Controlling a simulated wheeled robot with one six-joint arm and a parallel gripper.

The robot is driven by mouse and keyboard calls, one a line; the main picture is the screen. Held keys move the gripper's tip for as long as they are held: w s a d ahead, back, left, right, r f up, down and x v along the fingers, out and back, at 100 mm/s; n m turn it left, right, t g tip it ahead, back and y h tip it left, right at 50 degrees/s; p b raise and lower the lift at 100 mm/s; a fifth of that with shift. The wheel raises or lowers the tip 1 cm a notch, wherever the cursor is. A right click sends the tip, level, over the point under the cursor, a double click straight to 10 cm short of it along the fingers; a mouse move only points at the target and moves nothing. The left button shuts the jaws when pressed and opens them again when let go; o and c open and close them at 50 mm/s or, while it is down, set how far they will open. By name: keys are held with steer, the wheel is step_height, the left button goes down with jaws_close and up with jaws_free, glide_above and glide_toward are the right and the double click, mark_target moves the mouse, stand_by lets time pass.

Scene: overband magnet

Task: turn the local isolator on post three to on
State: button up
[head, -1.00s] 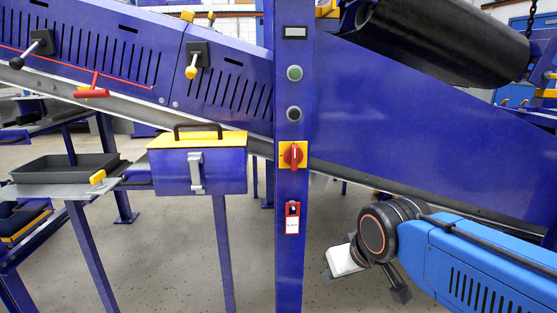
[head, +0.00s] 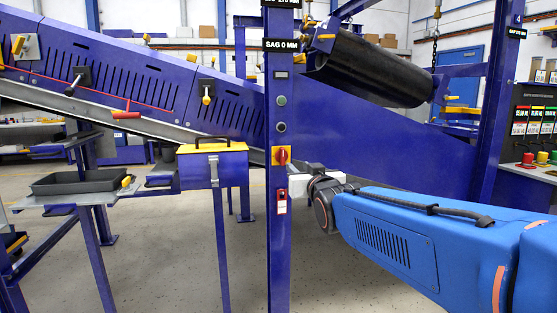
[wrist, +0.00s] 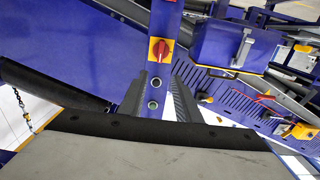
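The local isolator (head: 282,155) is a red rotary handle on a yellow plate, on the front of a blue post (head: 279,250). In the head view its handle looks roughly upright, along the post; its on and off marks are too small to read. The isolator also shows in the wrist view (wrist: 160,51), just beyond the fingertips. My gripper (wrist: 159,80) is open and empty there, its two dark ridged fingers apart with the post between them in the picture. In the head view my gripper is just right of the post, slightly below the isolator; its fingertips are unclear.
A red-and-white tag (head: 282,201) hangs below the isolator, and two round buttons (head: 281,114) sit above it. A blue box with a yellow lid (head: 213,168) stands left of the post. A black tray (head: 80,182) is farther left. A dark roller (head: 372,75) hangs upper right.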

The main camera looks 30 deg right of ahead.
mark_target(283, 154)
steer(key=x, duration=1.7)
steer(key=shift+w+f, duration=0.1)
steer(key=shift+w, duration=0.15)
jaws_close()
